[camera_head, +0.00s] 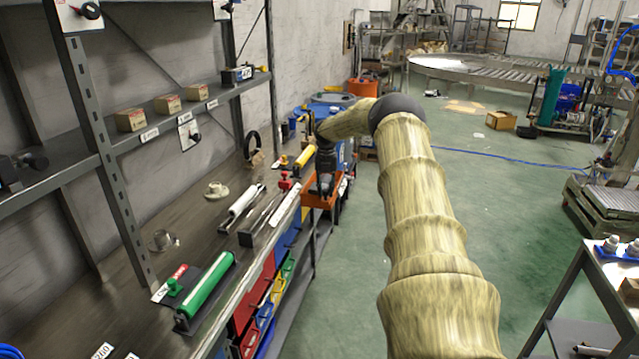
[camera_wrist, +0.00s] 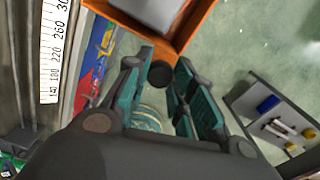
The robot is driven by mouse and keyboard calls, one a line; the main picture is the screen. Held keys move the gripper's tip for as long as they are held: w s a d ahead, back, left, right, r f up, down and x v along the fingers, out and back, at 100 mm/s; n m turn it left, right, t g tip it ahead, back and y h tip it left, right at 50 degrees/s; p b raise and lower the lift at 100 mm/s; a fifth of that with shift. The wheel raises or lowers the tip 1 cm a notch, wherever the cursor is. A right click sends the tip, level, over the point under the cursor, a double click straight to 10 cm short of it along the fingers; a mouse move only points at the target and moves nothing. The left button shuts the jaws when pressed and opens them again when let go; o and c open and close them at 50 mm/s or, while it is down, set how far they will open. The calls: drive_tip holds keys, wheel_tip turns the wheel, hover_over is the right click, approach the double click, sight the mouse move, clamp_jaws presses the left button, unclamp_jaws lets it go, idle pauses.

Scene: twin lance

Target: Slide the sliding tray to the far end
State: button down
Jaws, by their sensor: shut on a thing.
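The sliding tray (camera_head: 312,201) is an orange open box at the front edge of the workbench, partly hidden behind my gripper in the head view. In the wrist view its orange wall (camera_wrist: 203,22) is at the top, with a grey item inside. My gripper (camera_head: 325,188) points down at the tray. In the wrist view the teal fingers of my gripper (camera_wrist: 160,76) stand on both sides of a round black knob (camera_wrist: 160,73) close to the tray wall, and are shut on it. How the knob joins the tray is hidden.
A white scale (camera_wrist: 54,50) with numbers runs along the bench edge beside the tray. The workbench (camera_head: 130,270) holds a green cylinder (camera_head: 208,290) and other tools. Coloured bins (camera_head: 265,310) hang below. Green floor to the right is open, with a cart (camera_head: 585,262) farther right.

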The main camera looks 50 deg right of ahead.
drive_tip(key=shift+w+d+r, duration=0.15)
drive_tip(key=shift+d+r, duration=0.1)
drive_tip(key=shift+d, duration=0.05)
drive_tip(key=c, duration=1.3)
unclamp_jaws()
drive_tip(key=shift+d, duration=0.1)
drive_tip(key=shift+o, duration=0.7)
drive_tip(key=shift+d+f, duration=0.15)
drive_tip(key=shift+f, duration=0.25)
drive_tip(key=shift+d+r, duration=0.1)
wheel_tip(320, 180, up, 12)
